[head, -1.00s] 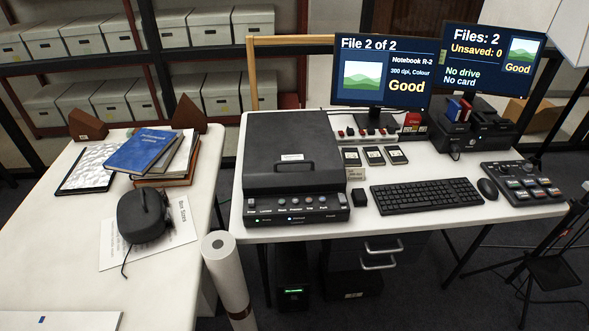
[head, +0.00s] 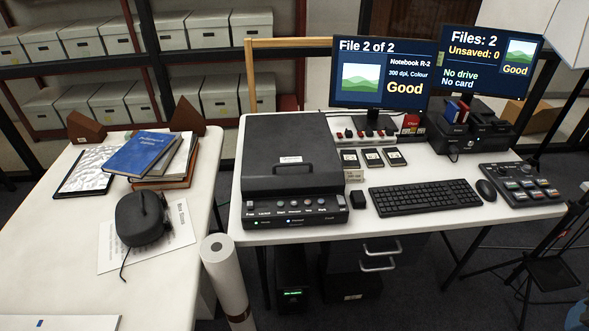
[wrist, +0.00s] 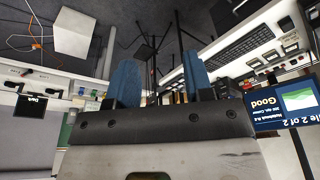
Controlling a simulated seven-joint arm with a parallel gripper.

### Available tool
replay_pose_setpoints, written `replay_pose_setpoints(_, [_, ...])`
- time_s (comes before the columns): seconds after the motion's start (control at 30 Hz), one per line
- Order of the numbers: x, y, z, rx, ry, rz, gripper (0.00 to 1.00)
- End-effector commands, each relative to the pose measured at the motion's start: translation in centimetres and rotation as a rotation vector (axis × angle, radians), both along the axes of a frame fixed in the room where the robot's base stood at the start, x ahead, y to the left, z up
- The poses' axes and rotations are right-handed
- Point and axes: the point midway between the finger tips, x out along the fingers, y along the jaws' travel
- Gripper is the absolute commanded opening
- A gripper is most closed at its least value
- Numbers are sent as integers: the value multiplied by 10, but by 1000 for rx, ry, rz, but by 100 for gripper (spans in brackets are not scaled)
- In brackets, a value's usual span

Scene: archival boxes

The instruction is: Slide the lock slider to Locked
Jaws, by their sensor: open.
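I cannot make out a lock slider or a Locked mark in either view. Several small black labelled items lie in a row behind the keyboard, among them one in the middle (head: 372,157); any slider on them is too small to see. My gripper (wrist: 160,82) shows in the wrist view with its two blue fingers apart and nothing between them.
A black scanner (head: 292,150), keyboard (head: 424,197), mouse (head: 486,190) and button panel (head: 522,184) crowd the right desk. Two monitors, one at left (head: 380,75), stand behind. Books (head: 145,152) lie on the left table. A paper roll (head: 225,275) stands between the tables.

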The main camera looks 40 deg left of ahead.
Motion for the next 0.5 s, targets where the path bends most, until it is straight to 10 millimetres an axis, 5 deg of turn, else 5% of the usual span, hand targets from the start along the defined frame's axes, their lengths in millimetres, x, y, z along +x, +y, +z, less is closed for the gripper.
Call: replay_pose_setpoints(0.5, [87,82,7,7,46,147,47])
